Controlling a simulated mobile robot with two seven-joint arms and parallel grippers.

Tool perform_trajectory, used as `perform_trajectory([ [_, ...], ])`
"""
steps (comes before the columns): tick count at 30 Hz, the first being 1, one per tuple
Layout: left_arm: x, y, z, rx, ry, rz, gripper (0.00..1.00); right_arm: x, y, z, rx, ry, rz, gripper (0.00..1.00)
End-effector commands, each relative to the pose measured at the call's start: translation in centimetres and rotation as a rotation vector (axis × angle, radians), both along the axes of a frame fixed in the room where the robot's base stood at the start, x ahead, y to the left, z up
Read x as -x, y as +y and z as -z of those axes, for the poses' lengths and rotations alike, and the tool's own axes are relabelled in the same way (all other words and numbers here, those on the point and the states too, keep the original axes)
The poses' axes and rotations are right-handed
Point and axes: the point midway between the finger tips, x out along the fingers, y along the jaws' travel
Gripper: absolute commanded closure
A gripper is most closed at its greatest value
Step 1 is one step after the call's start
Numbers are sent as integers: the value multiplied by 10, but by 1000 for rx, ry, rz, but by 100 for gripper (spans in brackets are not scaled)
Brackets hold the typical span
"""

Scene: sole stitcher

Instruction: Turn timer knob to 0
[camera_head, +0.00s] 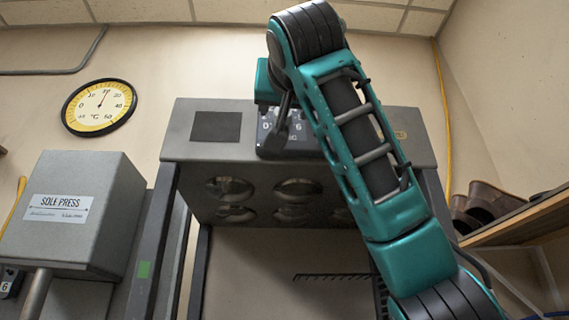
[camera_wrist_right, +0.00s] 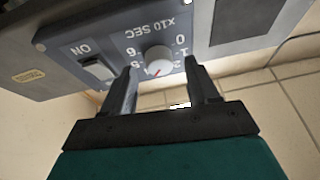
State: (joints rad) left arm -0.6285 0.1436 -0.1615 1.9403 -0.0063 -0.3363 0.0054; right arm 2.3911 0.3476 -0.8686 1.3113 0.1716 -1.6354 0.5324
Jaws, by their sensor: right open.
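The timer knob (camera_wrist_right: 158,58) is a round pale dial with a red pointer line, on a dark blue-grey panel (camera_wrist_right: 75,40) marked "x10 SEC". The wrist view shows the panel upside down. The pointer aims down and slightly left in that picture, away from the 0 at upper right; its exact number is unclear. My right gripper (camera_wrist_right: 160,69) is open, with its fingertips on either side of the knob; contact is not clear. In the head view the panel (camera_head: 300,145) is partly hidden by my right arm, and the knob cannot be made out. My left gripper is not in view.
A rocker switch (camera_wrist_right: 98,70) marked "ON" sits beside the knob. The panel is on a grey overhead machine housing (camera_head: 215,155). A grey "SOLE PRESS" box (camera_head: 75,215) stands left, a round thermometer (camera_head: 99,107) hangs on the wall, and a shoe shelf (camera_head: 515,222) is right.

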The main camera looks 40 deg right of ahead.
Motion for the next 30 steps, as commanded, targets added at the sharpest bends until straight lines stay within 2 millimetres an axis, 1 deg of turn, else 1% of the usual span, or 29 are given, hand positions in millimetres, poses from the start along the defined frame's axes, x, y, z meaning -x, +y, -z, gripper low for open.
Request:
perform_trajectory([
  [4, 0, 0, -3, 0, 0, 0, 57, -7, -3, -3, 0, 0, 0, 41],
  [12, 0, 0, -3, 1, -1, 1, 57, -8, -4, -3, 0, 0, 0, 41],
  [27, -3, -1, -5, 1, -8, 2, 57, -7, -4, -3, 1, -1, -1, 89],
  [30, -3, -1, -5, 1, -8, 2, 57, -7, -4, -3, 1, -1, -1, 96],
])
